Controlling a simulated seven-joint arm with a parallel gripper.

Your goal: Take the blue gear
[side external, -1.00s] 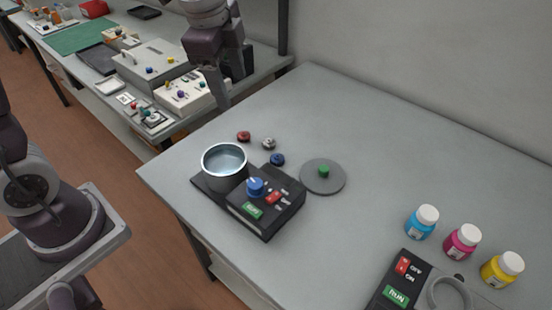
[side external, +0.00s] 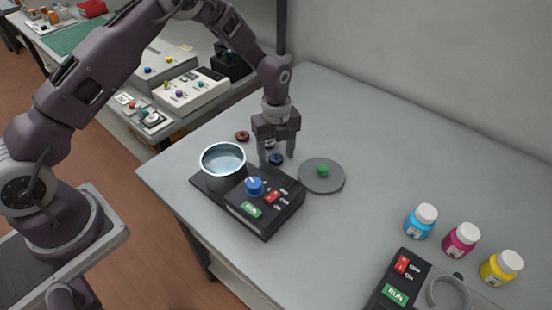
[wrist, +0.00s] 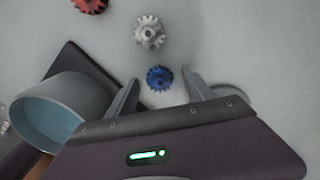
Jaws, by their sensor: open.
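The blue gear (side external: 276,159) lies on the grey table behind the black device. In the wrist view the blue gear (wrist: 160,78) shows between my fingers, slightly past their tips. My gripper (side external: 277,162) is over the gear, pointing down, with its fingers apart. In the wrist view my gripper (wrist: 160,82) is open and nothing is in it. A red gear (side external: 242,136) lies to the left on the table. A white-grey gear (wrist: 149,31) lies beyond the blue one in the wrist view, and is mostly hidden behind my gripper in the side view.
A metal pot (side external: 223,165) stands on the black device (side external: 265,222) with a blue knob, close to my gripper. A round grey lid (side external: 321,178) with a green knob lies to its right. Cyan, magenta and yellow bottles (side external: 461,240) stand farther right. The table's back is clear.

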